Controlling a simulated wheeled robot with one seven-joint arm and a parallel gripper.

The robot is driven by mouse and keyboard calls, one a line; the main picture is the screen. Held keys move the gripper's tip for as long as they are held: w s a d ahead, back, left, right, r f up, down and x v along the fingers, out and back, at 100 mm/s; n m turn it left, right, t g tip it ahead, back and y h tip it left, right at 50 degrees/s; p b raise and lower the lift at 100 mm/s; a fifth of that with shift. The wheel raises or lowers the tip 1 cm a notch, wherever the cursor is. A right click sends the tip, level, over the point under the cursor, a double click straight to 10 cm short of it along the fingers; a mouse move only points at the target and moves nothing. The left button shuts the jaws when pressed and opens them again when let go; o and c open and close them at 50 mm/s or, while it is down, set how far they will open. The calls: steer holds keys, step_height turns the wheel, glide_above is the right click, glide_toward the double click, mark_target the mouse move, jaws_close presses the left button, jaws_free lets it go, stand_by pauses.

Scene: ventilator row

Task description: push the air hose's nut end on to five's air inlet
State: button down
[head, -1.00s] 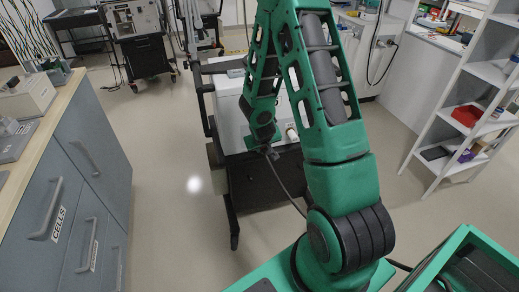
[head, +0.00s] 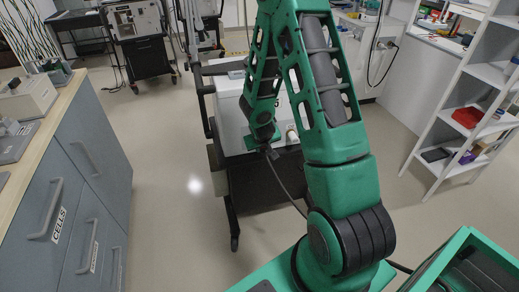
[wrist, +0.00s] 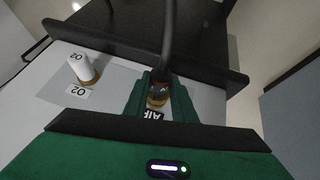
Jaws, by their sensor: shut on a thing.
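In the wrist view my gripper (wrist: 159,97) is shut on the dark air hose (wrist: 169,40) at its nut end. A brass-coloured ring (wrist: 157,99) shows between the green fingers, right at the AIR label (wrist: 153,115) on the ventilator's grey panel. The air inlet itself is hidden by the fingers and hose, so I cannot tell whether the nut is seated on it. In the head view my gripper (head: 266,146) is at the near side of the white ventilator (head: 231,122), and the hose (head: 286,187) hangs from it towards my base.
An O2 inlet with a white cap (wrist: 79,68) stands beside the gripper on the panel. The ventilator sits on a dark cart (head: 262,185). A grey drawer cabinet (head: 85,165) is at left, and white shelves (head: 462,145) are at right.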

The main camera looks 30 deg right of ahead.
steer(key=shift+w+d, duration=0.2)
steer(key=shift+w, duration=0.35)
stand_by(0.7)
steer(key=c, duration=1.4)
jaws_free()
steer(key=shift+r, duration=0.1)
